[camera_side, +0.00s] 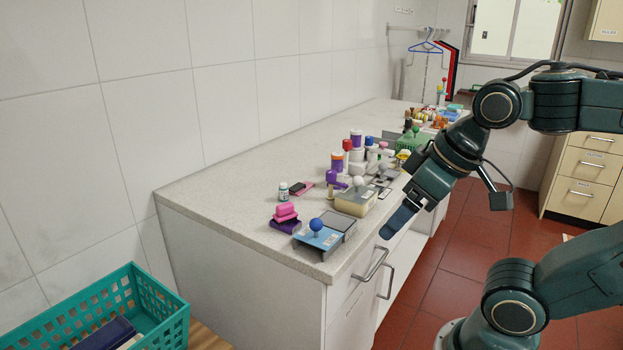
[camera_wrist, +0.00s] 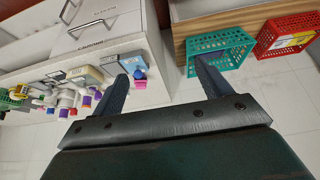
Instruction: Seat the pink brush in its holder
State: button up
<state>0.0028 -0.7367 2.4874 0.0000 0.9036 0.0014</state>
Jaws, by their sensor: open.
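A pink block-like piece (camera_side: 286,210) lies on a purple one near the counter's front left corner; it also shows in the wrist view (camera_wrist: 141,83). I cannot tell whether it is the pink brush. Another small pink item (camera_side: 305,188) lies farther back beside a dark flat piece. No holder is clearly identifiable. My gripper (camera_side: 388,230) is open and empty, off the counter's front edge and to the right of the pink pieces. In the wrist view my gripper (camera_wrist: 161,72) has its two fingers wide apart with nothing between them.
A blue-knobbed box (camera_side: 321,238) stands at the near corner, with a cream box (camera_side: 352,203) behind it. Several bottles and stamps crowd the counter (camera_side: 230,205) farther back. A green basket (camera_side: 160,318) stands at lower left; a red basket (camera_wrist: 285,38) shows in the wrist view.

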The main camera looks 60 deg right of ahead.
jog(key=shift+s+f, duration=0.15)
jog(key=shift+s, duration=0.05)
jog(key=c, duration=0.4)
